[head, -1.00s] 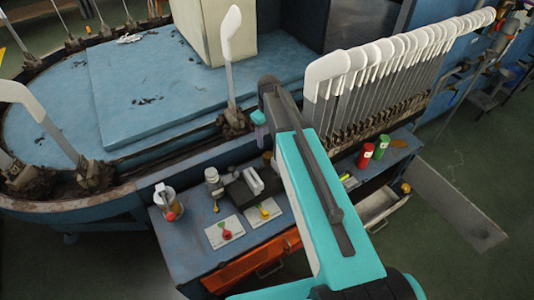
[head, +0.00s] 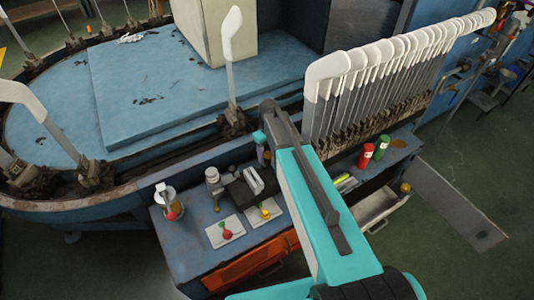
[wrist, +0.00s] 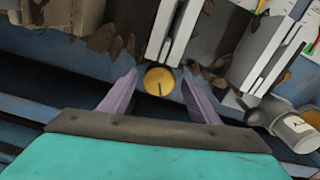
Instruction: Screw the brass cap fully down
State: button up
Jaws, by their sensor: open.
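The brass cap (wrist: 160,81) shows in the wrist view as a round yellow disc with a dark line on its face. My gripper (wrist: 159,76) is open, with one purple-grey finger on the left and one on the right of the cap. Gaps show between the cap and both fingers. Whether the fingertips are level with the cap in depth is hard to tell. In the head view my gripper (head: 262,146) is small and partly covered by my arm, over the back edge of the bench. I cannot make out the cap there.
The bench (head: 185,245) holds a grey bottle (head: 213,181), a jar (head: 165,192), two white cards, and a red can (head: 365,156) beside a green can (head: 381,147). A row of white sock boards (head: 400,55) stands behind. An open drawer (head: 378,210) juts out at right.

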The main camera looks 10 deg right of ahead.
jog(key=c, duration=1.1)
jog(key=shift+o, duration=0.3)
jog(key=shift+a, duration=0.45)
jog(key=shift+d, duration=0.3)
jog(key=shift+s, duration=0.1)
jog(key=shift+m, duration=0.6)
jog(key=m, duration=0.3)
jog(key=shift+d+m, duration=0.1)
jog(key=shift+m, duration=0.2)
jog(key=m, duration=0.4)
jog(key=shift+d+m, duration=0.1)
jog(key=shift+m, duration=0.2)
